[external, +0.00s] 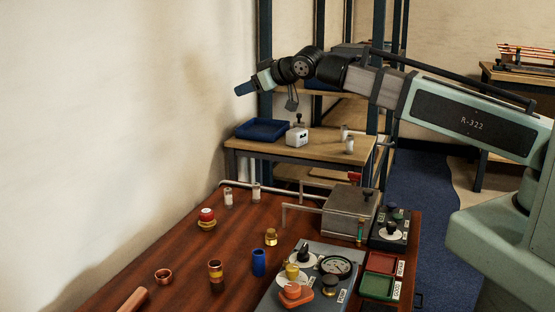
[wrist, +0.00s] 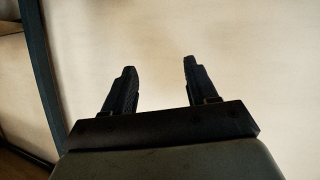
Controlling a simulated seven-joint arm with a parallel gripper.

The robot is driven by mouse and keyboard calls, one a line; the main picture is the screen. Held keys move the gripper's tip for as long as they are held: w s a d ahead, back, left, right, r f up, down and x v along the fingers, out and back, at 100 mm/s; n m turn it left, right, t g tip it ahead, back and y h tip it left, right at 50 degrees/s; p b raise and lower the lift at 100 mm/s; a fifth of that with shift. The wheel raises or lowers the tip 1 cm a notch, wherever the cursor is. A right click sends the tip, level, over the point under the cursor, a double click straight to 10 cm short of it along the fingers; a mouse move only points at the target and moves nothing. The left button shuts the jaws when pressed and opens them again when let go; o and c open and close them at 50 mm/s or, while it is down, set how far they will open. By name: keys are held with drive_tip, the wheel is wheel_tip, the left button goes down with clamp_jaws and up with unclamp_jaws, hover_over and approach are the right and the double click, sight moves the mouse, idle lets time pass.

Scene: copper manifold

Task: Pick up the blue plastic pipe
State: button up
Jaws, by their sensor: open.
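The blue plastic pipe (external: 259,263) is a short blue cylinder standing upright on the brown wooden table, near its middle. My gripper (external: 240,90) is raised high above the far side of the table, well away from the pipe, and points left toward the wall. In the wrist view, my gripper (wrist: 159,75) has its two dark fingers spread apart with nothing between them. The pipe does not show in the wrist view.
A copper and yellow fitting (external: 215,270), a small brass piece (external: 271,237) and a copper ring (external: 163,275) stand around the pipe. A grey panel with a gauge (external: 336,266) is at the right. A metal box (external: 350,212) stands behind it. The table's left part (external: 170,240) is mostly clear.

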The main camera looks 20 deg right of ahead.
drive_tip(key=s+a+f+n+g+h, duration=0.1)
drive_tip(key=s+a+f+g, duration=0.3)
drive_tip(key=s, duration=0.4)
drive_tip(key=s+a+f+n+g, duration=0.2)
drive_tip(key=s+a+f, duration=0.2)
drive_tip(key=s+f, duration=0.25)
drive_tip(key=n+g+h, duration=0.3)
drive_tip(key=g, duration=0.2)
approach(258, 255)
drive_tip(key=shift+w+a+f, duration=0.15)
drive_tip(key=shift+a+f, duration=0.15)
drive_tip(key=shift+f, duration=1.55)
drive_tip(key=shift+w+a+f, duration=0.15)
drive_tip(key=shift+a+f, duration=0.15)
drive_tip(key=shift+f, duration=1.55)
drive_tip(key=shift+w+a+f, duration=0.2)
drive_tip(key=shift+a+f, duration=0.1)
drive_tip(key=shift+f, duration=1.55)
clamp_jaws()
drive_tip(key=shift+r, duration=0.15)
